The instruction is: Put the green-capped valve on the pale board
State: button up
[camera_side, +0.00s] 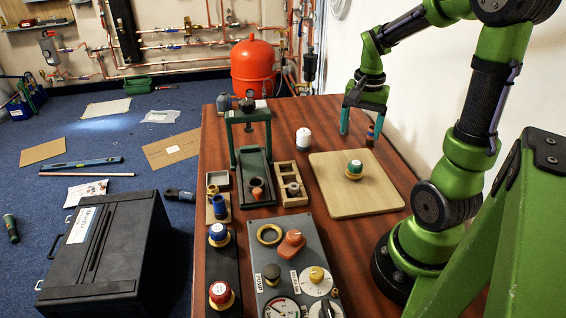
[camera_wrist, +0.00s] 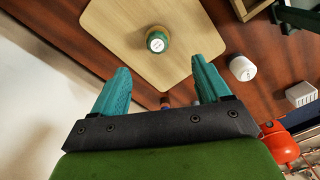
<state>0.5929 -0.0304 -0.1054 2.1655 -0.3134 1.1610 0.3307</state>
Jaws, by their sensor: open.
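The green-capped valve (camera_side: 355,168) stands upright on the pale board (camera_side: 335,195), near its middle, with a brass-coloured base. In the wrist view the valve (camera_wrist: 157,40) shows from above, on the board (camera_wrist: 110,25), just beyond my fingertips. My gripper (camera_side: 361,129) is open and empty, raised behind the board's far edge and apart from the valve. In the wrist view its two teal fingers (camera_wrist: 160,66) are spread wide with nothing held between them.
A small blue-and-brown item (camera_side: 370,134) stands by my right finger. A white canister (camera_side: 303,139) is left of my gripper. A green press frame (camera_side: 250,150), a wooden tray (camera_side: 290,190) and a grey control panel (camera_side: 300,255) occupy the table's left and front.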

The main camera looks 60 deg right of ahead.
jog(key=a+r+n+t+y, duration=0.1)
jog(key=a+r+n+t, duration=0.2)
jog(key=a, duration=0.8)
jog(key=a+r+n+t+y, duration=0.1)
jog(key=a+r+n+t, duration=0.3)
jog(key=a, duration=0.7)
notch_tip(320, 180, up, 2)
jog(key=n, duration=0.4)
jog(key=shift+w+a, duration=0.2)
jog(key=shift+w, duration=0.1)
